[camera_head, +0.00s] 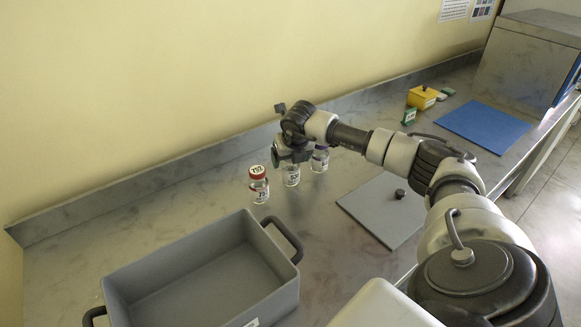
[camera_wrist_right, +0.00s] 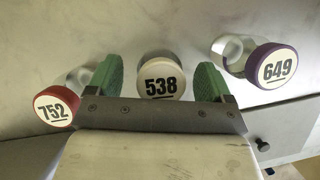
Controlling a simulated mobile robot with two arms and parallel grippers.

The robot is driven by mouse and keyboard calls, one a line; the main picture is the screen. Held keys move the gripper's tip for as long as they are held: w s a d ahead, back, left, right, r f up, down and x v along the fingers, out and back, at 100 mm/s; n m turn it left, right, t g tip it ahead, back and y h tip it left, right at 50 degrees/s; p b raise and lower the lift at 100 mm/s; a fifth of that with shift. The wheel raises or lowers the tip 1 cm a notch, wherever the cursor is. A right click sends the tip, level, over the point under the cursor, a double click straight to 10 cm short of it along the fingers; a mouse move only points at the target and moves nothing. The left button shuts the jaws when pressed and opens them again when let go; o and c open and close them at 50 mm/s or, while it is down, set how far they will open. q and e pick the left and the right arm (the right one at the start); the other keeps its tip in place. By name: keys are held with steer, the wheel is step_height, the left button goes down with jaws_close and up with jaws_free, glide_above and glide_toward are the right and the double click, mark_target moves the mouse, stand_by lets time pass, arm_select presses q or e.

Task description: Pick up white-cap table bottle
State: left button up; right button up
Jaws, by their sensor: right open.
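The white-cap bottle (camera_wrist_right: 161,82), marked 538, stands between the two green fingers of my right gripper (camera_wrist_right: 162,80) in the wrist view. The fingers are open, with a gap on each side of the cap. In the head view, the bottle's clear body (camera_head: 291,176) shows below my right gripper (camera_head: 290,152), and its cap is hidden behind the gripper. A red-cap bottle (camera_head: 259,185), marked 752, stands to the left. A purple-cap bottle (camera_head: 320,160), marked 649 in the wrist view (camera_wrist_right: 276,66), stands to the right. My left gripper is not in view.
A grey empty bin (camera_head: 200,262) with dark handles is at the front left. A grey mat (camera_head: 372,222) with a small dark knob (camera_head: 400,193) lies right of the bottles. A blue mat (camera_head: 484,125) and yellow box (camera_head: 422,97) are farther right. A wall runs behind.

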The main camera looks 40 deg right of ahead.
steer(key=shift+c, duration=0.3)
steer(key=c, duration=0.9)
steer(key=shift+c, duration=0.2)
